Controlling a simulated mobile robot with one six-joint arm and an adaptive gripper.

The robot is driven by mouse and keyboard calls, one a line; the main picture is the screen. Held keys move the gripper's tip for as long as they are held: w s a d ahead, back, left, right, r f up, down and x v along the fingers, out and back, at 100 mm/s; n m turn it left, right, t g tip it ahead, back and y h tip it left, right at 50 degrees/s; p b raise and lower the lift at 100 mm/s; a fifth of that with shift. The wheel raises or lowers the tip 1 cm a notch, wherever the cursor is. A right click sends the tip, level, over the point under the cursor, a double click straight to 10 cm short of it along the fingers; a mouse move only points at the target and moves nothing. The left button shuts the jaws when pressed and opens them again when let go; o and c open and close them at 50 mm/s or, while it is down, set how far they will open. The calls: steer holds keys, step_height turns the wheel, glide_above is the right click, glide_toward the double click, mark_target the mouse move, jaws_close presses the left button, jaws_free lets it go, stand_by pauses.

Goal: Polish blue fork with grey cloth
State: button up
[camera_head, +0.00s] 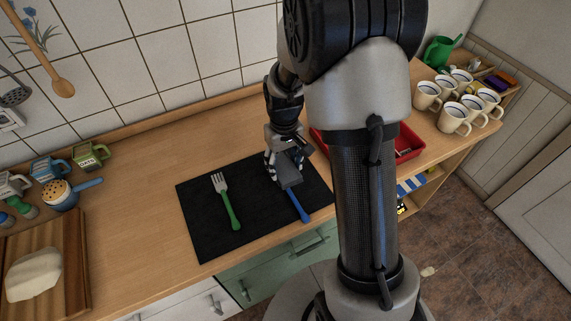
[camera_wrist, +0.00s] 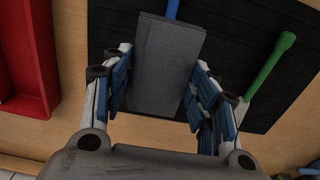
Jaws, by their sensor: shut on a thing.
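My gripper (camera_head: 282,163) is shut on a grey cloth (camera_head: 290,175). In the wrist view the cloth (camera_wrist: 167,65) hangs between the two fingers of my gripper (camera_wrist: 157,95). The cloth lies over the blue fork (camera_head: 299,207); only its blue handle shows beyond the cloth, also in the wrist view (camera_wrist: 172,9). The fork's head is hidden under the cloth and gripper. The fork lies on a black mat (camera_head: 205,235). I cannot tell how firmly the cloth touches the fork.
A green-handled fork (camera_head: 228,203) lies on the mat to the left. A red tray (camera_head: 408,142) stands right of the mat, partly behind my arm. Several mugs (camera_head: 455,117) stand at the right. A wooden board with dough (camera_head: 34,274) is at the far left.

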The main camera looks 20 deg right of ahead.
steer(key=shift+w+r+p, duration=0.2)
steer(key=shift+r+p, duration=0.4)
steer(key=shift+r, duration=0.3)
steer(key=shift+s+r+p, duration=0.1)
steer(key=shift+r+p, duration=0.75)
steer(key=shift+r, duration=0.35)
